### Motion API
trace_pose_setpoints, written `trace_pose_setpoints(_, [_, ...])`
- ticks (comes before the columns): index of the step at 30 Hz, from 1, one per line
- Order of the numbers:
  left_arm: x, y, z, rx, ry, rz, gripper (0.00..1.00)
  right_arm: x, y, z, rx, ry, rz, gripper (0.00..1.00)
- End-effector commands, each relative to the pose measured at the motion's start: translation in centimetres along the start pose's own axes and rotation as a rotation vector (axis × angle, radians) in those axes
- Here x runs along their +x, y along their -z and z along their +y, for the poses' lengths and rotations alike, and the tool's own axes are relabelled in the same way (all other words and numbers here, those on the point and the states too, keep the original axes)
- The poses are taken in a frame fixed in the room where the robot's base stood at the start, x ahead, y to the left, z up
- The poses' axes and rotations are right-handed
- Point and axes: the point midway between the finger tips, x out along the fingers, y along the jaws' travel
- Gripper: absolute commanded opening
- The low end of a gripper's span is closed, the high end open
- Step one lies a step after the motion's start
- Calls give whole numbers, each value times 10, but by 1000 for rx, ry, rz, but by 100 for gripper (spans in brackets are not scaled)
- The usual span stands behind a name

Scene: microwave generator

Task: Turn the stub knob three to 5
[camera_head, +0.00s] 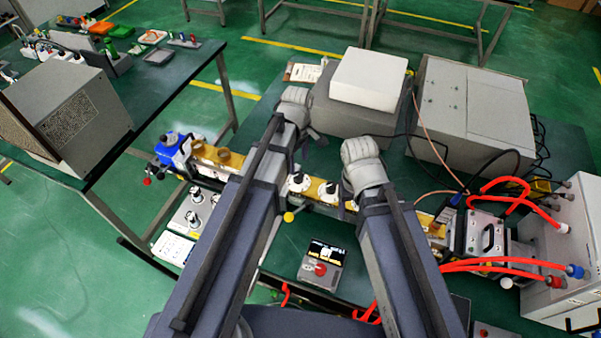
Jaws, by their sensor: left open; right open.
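A brass waveguide bar (207,152) runs across the bench from left to right, partly behind my arms. Two black stub knobs on white dials, one (299,180) left of the other (328,190), stand on it between my arms. Any further stub knob to the right is hidden by my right arm, and the dial numbers are too small to read. My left gripper (311,135) is open and empty, beyond the knobs. My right gripper (347,188) is open, mostly hidden behind its wrist, close to the right end of the visible stub section. I cannot tell whether it touches anything.
A grey unit with a white box (368,80) stands behind the bar, and a large grey cabinet (468,110) stands right of it. Red hoses (500,265) and cables crowd the right. A small box with a red button (320,268) sits between my arms.

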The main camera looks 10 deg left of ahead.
Motion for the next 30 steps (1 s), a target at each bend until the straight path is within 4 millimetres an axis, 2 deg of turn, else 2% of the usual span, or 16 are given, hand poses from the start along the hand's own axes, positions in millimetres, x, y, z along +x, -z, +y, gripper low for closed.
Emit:
trace_pose_setpoints(8, [25,0,0,2,0,0,71,24,2,-2,1,0,0,68])
trace_pose_setpoints(19, [70,0,0,3,0,0,71,70,4,-7,2,0,0,68])
trace_pose_setpoints(23, [77,0,0,3,0,0,71,76,5,-7,2,0,0,68])
trace_pose_setpoints(30, [76,0,0,3,0,0,71,76,5,-7,2,0,0,68])
